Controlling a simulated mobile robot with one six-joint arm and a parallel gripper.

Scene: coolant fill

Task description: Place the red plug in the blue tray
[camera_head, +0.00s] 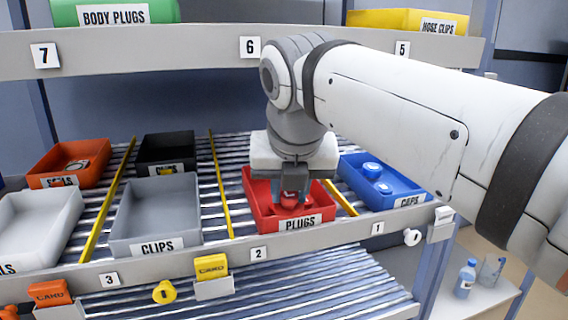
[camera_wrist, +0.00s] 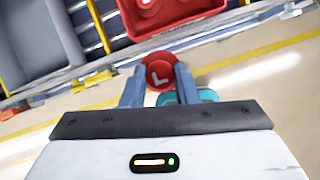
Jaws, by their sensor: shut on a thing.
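My gripper (camera_head: 291,193) is above the red tray labelled PLUGS in the head view. In the wrist view its two fingers (camera_wrist: 161,83) are shut on a round red plug (camera_wrist: 158,69) with a pale L-shaped mark. The red at the fingertips in the head view cannot be clearly told apart from the tray's contents. The blue tray (camera_head: 414,190), labelled CAPS, stands to the right of the red tray and holds blue round caps (camera_head: 372,169). My arm hides part of its right side.
The red tray (camera_head: 258,212) has red plugs (camera_wrist: 147,6) inside. A yellow divider (camera_head: 342,199) stands between it and the blue tray. A grey CLIPS tray (camera_head: 180,233) is to the left. The upper shelf edge (camera_head: 200,49) runs behind my wrist.

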